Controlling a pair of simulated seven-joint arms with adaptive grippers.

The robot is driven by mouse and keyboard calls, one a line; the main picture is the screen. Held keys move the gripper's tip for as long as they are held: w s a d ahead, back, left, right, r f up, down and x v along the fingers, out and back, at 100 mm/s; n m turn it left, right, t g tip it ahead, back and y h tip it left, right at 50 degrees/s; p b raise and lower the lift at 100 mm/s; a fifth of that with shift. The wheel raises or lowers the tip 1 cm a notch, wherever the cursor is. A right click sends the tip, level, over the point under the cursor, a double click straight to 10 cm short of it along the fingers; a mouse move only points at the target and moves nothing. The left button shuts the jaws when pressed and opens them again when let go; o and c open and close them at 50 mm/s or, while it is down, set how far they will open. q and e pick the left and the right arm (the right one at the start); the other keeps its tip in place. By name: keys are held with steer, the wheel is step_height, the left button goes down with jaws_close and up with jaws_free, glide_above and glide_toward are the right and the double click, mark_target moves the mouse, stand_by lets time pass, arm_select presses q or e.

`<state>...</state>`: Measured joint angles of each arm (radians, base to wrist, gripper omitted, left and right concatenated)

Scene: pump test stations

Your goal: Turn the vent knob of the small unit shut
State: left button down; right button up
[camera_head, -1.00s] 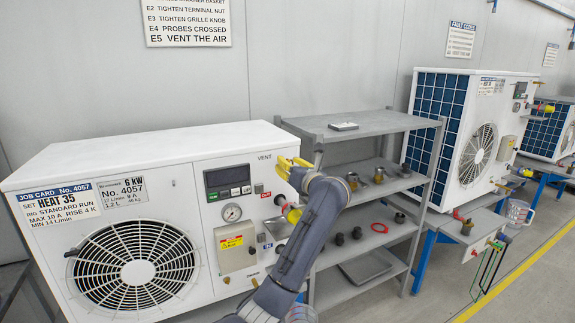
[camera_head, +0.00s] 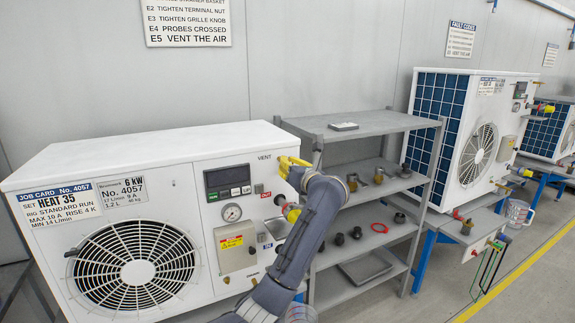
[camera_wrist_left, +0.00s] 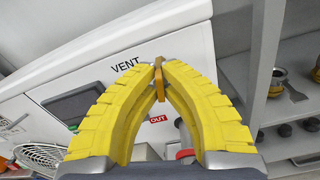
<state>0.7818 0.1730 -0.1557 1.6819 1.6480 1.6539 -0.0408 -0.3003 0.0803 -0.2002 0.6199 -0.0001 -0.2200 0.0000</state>
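The white unit (camera_head: 80,225) marked 6 kW stands at the left in the head view, with a VENT label at its upper right front. My left gripper (camera_head: 285,162) is at that corner, and its arm hides part of the front. In the left wrist view the yellow fingers (camera_wrist_left: 159,66) converge on a small brass-orange vent knob (camera_wrist_left: 159,78) beside the VENT label. Their tips lie on either side of the knob, closed on it. The knob looks roughly lengthwise between the fingers; its exact angle is hard to tell. My right gripper is not in view.
A red OUT label (camera_wrist_left: 158,119) and a valve with a red part (camera_wrist_left: 185,153) lie below the knob. A grey shelf (camera_head: 370,132) with several fittings stands close on the right. Another white unit (camera_head: 500,95) stands beyond it.

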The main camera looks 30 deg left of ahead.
arm_select(q)
steer(key=shift+m, duration=0.3)
steer(key=m, duration=0.3)
steer(key=shift+m, duration=0.3)
steer(key=m, duration=0.3)
steer(key=shift+w+m, duration=0.1)
steer(key=shift+m, duration=0.3)
steer(key=m, duration=0.3)
steer(key=shift+d, duration=0.1)
steer(key=shift+f+m, duration=0.1)
steer(key=shift+m, duration=2)
steer(key=c, duration=1.6)
jaws_free()
steer(key=shift+o, duration=0.2)
